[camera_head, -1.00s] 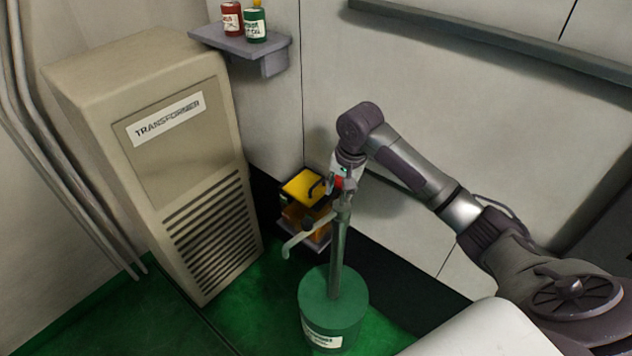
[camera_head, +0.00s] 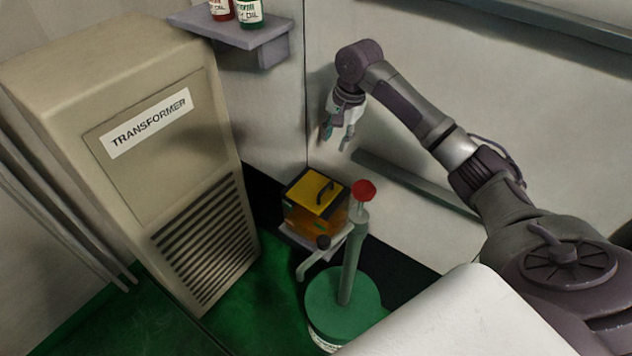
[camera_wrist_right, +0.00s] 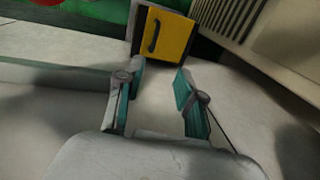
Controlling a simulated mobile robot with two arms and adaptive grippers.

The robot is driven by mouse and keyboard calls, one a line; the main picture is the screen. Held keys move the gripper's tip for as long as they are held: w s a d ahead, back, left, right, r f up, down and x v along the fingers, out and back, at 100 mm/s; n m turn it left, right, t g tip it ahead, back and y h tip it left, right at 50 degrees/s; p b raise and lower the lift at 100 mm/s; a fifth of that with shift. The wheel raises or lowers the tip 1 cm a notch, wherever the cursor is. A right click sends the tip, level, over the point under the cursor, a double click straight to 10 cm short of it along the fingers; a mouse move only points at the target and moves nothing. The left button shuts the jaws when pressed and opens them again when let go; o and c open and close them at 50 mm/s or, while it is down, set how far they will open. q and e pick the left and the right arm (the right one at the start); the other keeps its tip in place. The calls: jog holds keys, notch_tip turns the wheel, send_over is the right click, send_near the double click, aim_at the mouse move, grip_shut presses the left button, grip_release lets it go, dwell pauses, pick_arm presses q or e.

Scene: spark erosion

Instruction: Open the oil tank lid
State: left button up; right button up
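The oil tank (camera_head: 302,222) is a small orange box low by the wall, with a yellow lid (camera_head: 314,192) that carries a dark handle (camera_head: 325,193). The lid lies closed on top. In the right wrist view the yellow lid (camera_wrist_right: 170,45) and its handle (camera_wrist_right: 153,36) show beyond the fingertips. My right gripper (camera_head: 338,137) is open and empty, pointing down above and behind the tank, apart from it. Its two teal-padded fingers (camera_wrist_right: 158,85) are spread in the wrist view. My left gripper is not in view.
A green drum (camera_head: 322,292) with an upright pump, red knob (camera_head: 364,190) and spout (camera_head: 318,258) stands just in front of the tank. The transformer cabinet (camera_head: 165,190) is at left. A shelf (camera_head: 240,35) with bottles is above. A rail (camera_head: 410,180) runs along the wall.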

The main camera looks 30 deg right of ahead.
notch_tip(320, 180, down, 5)
jog(key=b, duration=0.4)
send_near(324, 189)
jog(key=f, duration=0.2)
jog(key=w+f, duration=0.1)
jog(key=f, duration=0.5)
jog(key=shift+w+a, duration=0.15)
jog(key=shift+a, duration=0.2)
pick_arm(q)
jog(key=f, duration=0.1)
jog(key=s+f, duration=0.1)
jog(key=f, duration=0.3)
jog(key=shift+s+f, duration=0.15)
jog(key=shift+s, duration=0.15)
pick_arm(e)
grip_shut()
